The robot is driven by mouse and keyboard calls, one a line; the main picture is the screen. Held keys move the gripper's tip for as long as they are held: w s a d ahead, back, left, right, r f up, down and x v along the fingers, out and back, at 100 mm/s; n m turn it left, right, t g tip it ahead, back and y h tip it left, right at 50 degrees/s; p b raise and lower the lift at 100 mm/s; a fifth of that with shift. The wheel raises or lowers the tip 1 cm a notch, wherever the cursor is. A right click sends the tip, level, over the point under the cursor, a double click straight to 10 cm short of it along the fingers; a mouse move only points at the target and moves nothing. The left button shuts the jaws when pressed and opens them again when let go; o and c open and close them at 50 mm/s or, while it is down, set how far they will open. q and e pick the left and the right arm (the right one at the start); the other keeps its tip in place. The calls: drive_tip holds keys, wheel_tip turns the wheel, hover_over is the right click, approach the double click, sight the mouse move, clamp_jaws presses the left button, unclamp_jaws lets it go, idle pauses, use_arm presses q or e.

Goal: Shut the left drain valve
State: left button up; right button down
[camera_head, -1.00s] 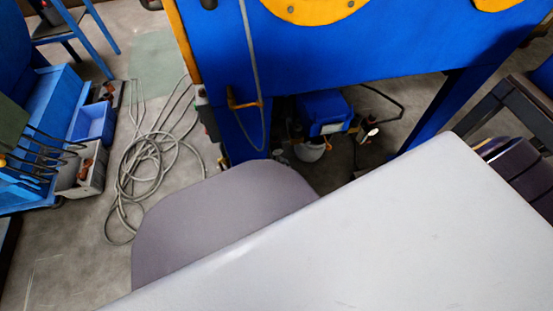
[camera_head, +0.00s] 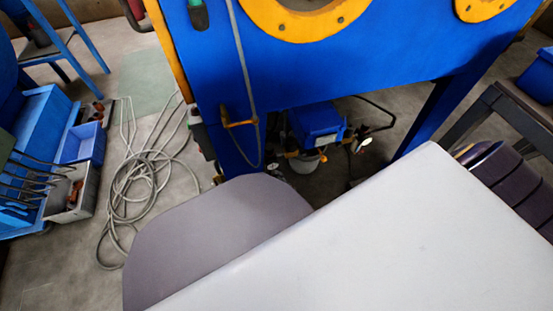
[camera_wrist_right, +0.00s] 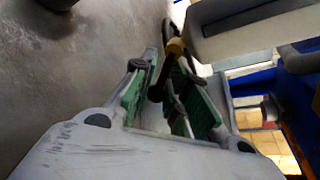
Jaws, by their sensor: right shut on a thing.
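In the right wrist view, my right gripper (camera_wrist_right: 166,68) has its green-padded fingers on either side of a dark lever (camera_wrist_right: 156,92) and is shut on it. A brass-coloured fitting (camera_wrist_right: 175,46) shows just beyond the fingertips, beside a pale cylindrical part. I cannot tell from the picture whether this is the left drain valve. In the head view, small yellow fittings (camera_head: 291,154) show under the blue cabinet (camera_head: 340,60), beside a blue unit (camera_head: 316,120). Large grey shapes in the foreground hide what is below. My left gripper is not in view.
A coiled grey hose (camera_head: 140,185) lies on the floor at the left, near a blue bin (camera_head: 84,142) and a grey crate (camera_head: 75,195). A dark bench (camera_head: 510,105) stands at the right. A yellow fitting (camera_head: 238,122) sits on the cabinet's left leg.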

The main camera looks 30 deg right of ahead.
drive_tip(key=shift+r+n, duration=0.15)
drive_tip(key=shift+n, duration=0.15)
drive_tip(key=shift+d+n+h, duration=0.1)
drive_tip(key=shift+n+h, duration=0.2)
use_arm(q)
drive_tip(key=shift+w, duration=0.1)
use_arm(e)
drive_tip(key=shift+r+n, duration=0.15)
drive_tip(key=shift+n, duration=0.15)
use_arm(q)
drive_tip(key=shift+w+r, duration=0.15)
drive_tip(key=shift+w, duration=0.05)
use_arm(e)
drive_tip(key=shift+d, duration=0.1)
drive_tip(key=c, duration=1.6)
unclamp_jaws()
drive_tip(key=shift+c, duration=0.2)
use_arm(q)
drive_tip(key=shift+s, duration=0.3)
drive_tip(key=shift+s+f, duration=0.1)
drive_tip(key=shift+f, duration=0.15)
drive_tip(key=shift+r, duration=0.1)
